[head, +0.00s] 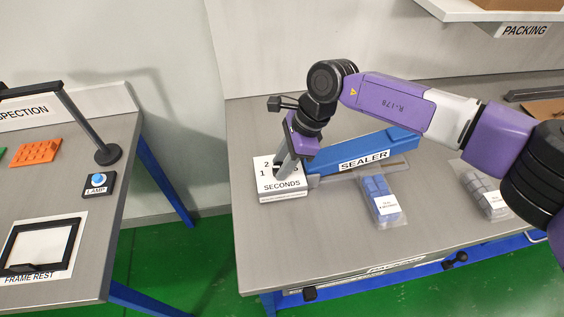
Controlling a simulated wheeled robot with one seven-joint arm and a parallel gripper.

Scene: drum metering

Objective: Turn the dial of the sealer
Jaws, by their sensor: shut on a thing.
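The sealer (372,150) is a long blue bar with a white "SEALER" label, lying on the grey table. Its white dial box (283,188) stands at the bar's left end, marked "SECONDS" with the numbers 2 and 1 visible. My gripper (282,172) points down onto the top of this box and is shut on the dial. The dial itself is mostly hidden by my fingers and wrist, so its setting cannot be read. Some markings at the box's right are also covered.
Clear bags of blue blocks (380,198) and grey blocks (485,190) lie right of the dial box. A "PACKING" shelf (490,12) hangs at the upper right. On the left table are a lamp button (98,181) and a frame rest (42,246). The table's front left is clear.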

